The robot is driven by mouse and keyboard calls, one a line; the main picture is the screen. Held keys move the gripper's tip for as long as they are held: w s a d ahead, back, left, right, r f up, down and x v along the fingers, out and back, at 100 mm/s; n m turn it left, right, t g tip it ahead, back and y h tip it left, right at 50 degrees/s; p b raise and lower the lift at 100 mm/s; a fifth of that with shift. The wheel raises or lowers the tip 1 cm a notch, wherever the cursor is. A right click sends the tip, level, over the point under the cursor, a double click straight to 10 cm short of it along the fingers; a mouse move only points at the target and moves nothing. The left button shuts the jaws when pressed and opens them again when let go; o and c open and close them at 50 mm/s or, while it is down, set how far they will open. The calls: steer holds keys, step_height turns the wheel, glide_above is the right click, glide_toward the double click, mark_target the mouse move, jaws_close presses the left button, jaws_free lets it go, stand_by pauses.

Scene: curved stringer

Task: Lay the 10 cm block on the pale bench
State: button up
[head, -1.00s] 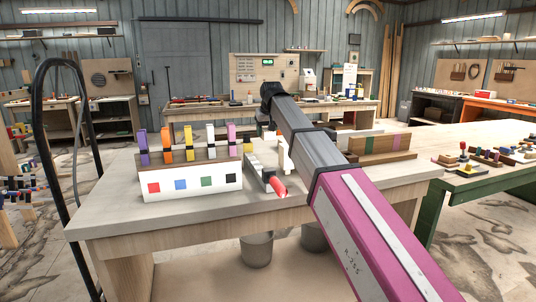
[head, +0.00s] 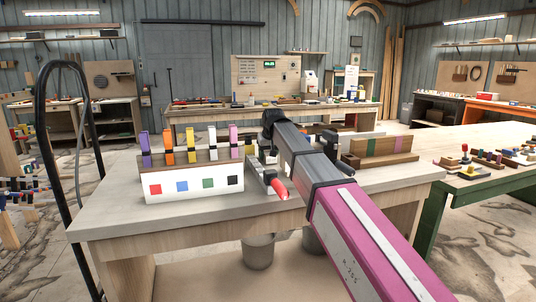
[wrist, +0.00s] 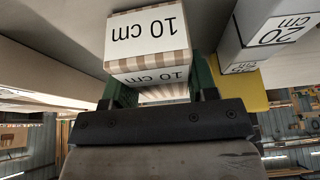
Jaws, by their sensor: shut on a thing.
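In the wrist view my gripper (wrist: 160,88) has its two green fingers shut on the 10 cm block (wrist: 150,32). The block has white labelled faces and brown-and-cream striped edges, and its label reads upside down. A pale block marked 20 cm (wrist: 270,32) is close by at the right, apart from the held block as far as I can tell. In the head view my own arm hides the gripper and the held block. The pale-topped bench (head: 110,215) stands in front of me; I cannot tell for sure that it is the pale bench.
On the near bench are a white box (head: 195,185) with several coloured upright pieces, a red-ended metal device (head: 278,188) and a wooden rack (head: 380,150). A green-legged table (head: 500,190) with several small parts is at the right. The near bench's front strip is clear.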

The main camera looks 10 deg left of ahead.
steer(key=o, duration=0.7)
steer(key=v, duration=1.2)
steer(key=shift+r, duration=0.1)
